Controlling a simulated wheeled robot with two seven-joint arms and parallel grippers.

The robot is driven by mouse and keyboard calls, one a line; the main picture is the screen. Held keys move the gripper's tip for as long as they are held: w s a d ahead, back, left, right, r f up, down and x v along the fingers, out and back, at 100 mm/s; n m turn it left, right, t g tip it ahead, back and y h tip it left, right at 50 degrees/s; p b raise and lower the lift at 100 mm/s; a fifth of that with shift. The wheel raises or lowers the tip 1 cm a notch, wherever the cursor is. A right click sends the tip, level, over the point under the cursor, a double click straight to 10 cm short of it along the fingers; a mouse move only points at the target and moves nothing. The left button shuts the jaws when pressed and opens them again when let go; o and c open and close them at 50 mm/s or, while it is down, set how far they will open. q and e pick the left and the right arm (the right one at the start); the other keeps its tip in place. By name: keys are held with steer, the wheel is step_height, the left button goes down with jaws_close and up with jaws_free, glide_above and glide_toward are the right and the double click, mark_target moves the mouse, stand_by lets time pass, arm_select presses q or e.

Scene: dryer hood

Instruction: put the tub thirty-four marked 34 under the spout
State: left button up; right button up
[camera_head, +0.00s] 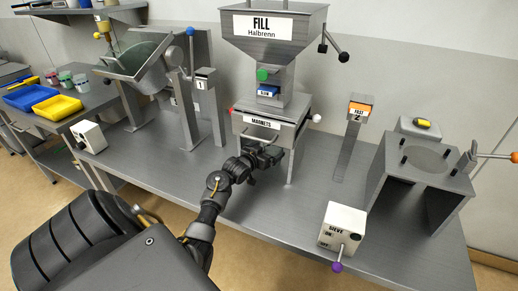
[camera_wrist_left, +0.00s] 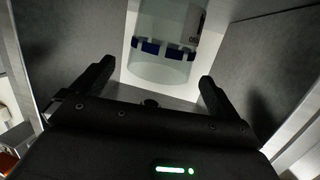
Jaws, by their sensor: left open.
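My left gripper (camera_head: 264,157) is open at the front of the space under the steel housing marked MAGNETS (camera_head: 262,123), below the FILL hopper (camera_head: 272,30). In the left wrist view its two fingers (camera_wrist_left: 156,74) stand apart. Beyond them is a clear, tub-like cylinder (camera_wrist_left: 160,66) with a blue band and a partly visible white label. I cannot read a number 34 on it. The fingers appear apart from it. In the head view the gripper and housing hide this cylinder. The spout itself cannot be made out. My right gripper is not in view.
Small tubs (camera_head: 65,78), a blue tray (camera_head: 25,97) and a yellow tray (camera_head: 57,107) are on the left table. A SIEVE switch box (camera_head: 342,228) and a steel stand (camera_head: 425,170) are at right. Bench space between housing and switch box is clear.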

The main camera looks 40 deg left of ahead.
arm_select(q)
steer(key=v, duration=0.7)
steer(key=shift+s, duration=0.35)
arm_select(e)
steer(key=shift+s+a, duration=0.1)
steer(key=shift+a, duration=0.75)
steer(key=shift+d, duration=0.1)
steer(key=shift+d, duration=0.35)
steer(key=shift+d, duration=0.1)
arm_select(q)
steer(key=shift+d, duration=0.1)
